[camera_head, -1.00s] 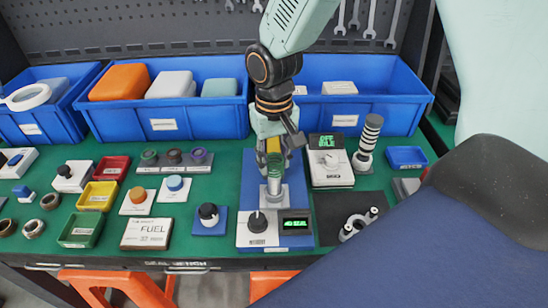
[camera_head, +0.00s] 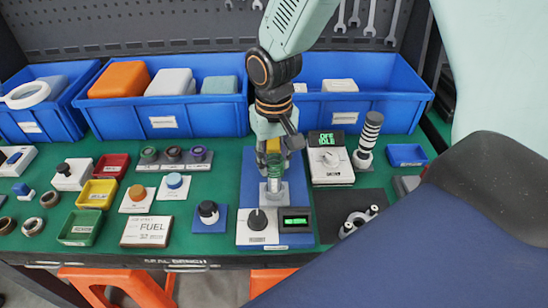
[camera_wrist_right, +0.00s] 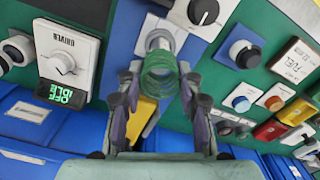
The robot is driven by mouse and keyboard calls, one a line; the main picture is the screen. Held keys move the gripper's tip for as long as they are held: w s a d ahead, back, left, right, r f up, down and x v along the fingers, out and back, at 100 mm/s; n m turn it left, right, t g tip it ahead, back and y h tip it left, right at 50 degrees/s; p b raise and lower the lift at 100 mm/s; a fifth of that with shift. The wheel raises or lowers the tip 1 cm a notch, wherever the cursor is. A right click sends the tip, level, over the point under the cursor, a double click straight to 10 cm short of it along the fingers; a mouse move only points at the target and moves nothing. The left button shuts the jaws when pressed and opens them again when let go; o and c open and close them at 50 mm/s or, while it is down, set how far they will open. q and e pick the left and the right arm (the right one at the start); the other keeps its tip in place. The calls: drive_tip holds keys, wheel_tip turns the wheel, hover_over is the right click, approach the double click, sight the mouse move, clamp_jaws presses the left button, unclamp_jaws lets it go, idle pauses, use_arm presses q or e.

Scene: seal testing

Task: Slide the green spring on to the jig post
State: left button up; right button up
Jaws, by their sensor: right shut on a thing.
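My right gripper (camera_head: 272,152) points down over the blue seal-test station and is shut on the green spring (camera_head: 274,168). In the right wrist view the green spring (camera_wrist_right: 160,78) shows as coils between the fingertips of my right gripper (camera_wrist_right: 160,90). The pale metal jig post (camera_head: 272,190) stands directly below the spring on the blue base (camera_head: 249,175); the post's top (camera_wrist_right: 159,40) also shows just beyond the coils. I cannot tell whether the spring's lower end is around the post or just above it. My left gripper is not in view.
A knob and display panel (camera_head: 257,238) sits in front of the post. A driver box (camera_head: 331,160) and a striped cylinder (camera_head: 368,135) stand to its right. Blue bins (camera_head: 165,122) line the back. Three coloured rings (camera_head: 173,155) lie to the left.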

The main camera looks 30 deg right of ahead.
drive_tip(key=shift+f, duration=0.25)
idle(0.3)
drive_tip(key=o, duration=1.2)
drive_tip(key=shift+o, duration=0.2)
drive_tip(key=shift+r, duration=0.1)
wheel_tip(320, 180, up, 7)
drive_tip(key=p, duration=0.7)
drive_tip(key=shift+p, duration=0.3)
